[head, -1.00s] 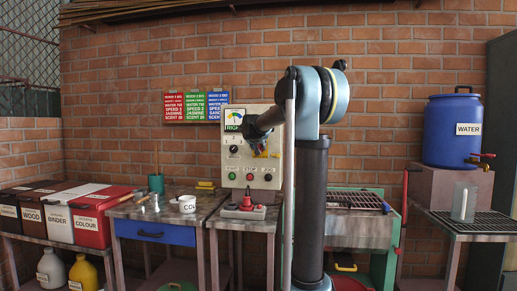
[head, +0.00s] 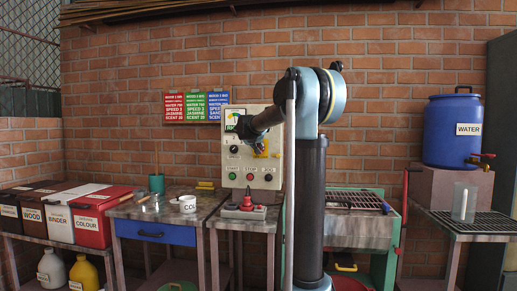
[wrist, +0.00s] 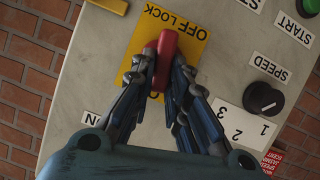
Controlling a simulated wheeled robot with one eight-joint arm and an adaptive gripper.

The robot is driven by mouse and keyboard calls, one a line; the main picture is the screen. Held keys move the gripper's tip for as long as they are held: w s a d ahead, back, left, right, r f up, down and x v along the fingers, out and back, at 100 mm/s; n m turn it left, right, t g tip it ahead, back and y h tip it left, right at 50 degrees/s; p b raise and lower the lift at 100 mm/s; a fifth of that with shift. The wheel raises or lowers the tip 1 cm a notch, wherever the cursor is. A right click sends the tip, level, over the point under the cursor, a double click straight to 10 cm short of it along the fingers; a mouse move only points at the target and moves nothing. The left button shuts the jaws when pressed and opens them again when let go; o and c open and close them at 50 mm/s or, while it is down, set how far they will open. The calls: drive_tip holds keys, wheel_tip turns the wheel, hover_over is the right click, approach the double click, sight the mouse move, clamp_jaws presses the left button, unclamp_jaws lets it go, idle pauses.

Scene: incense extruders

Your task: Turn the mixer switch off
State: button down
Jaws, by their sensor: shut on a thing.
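The control panel (head: 229,160) stands upright on the bench against the brick wall. In the wrist view, which shows it upside down, a red switch handle (wrist: 164,62) sits on a yellow plate (wrist: 192,38) marked "OFF LOCK". My gripper (wrist: 163,82) has its dark blue fingers closed on both sides of the red handle. In the head view my wrist (head: 246,128) is in front of the panel's upper part; my fingers and the handle are too small and covered to make out there.
A black speed knob (wrist: 263,98) and a green start button (wrist: 308,6) sit beside the yellow plate. A red-topped device (head: 246,204) stands on the bench below the panel. A blue water barrel (head: 451,142) stands at the right.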

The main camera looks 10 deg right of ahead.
drive_tip(key=shift+w+a+f+n+t+h, duration=0.1)
drive_tip(key=shift+a+f+n+t+h, duration=0.2)
drive_tip(key=shift+n+h, duration=1.2)
drive_tip(key=shift+w+a+f+n+t+h, duration=0.15)
drive_tip(key=shift+a+f+n+h, duration=0.25)
drive_tip(key=shift+n, duration=2.05)
drive_tip(key=shift+w+a+f+n+t+h, duration=0.15)
drive_tip(key=shift+f+n+h, duration=0.25)
drive_tip(key=shift+n+h, duration=1.2)
drive_tip(key=shift+s+n+y, duration=0.1)
drive_tip(key=shift+n+y, duration=0.3)
drive_tip(key=shift+n, duration=0.15)
drive_tip(key=c, duration=1.6)
unclamp_jaws()
drive_tip(key=shift+f, duration=0.1)
drive_tip(key=shift+o, duration=0.2)
drive_tip(key=v, duration=1.2)
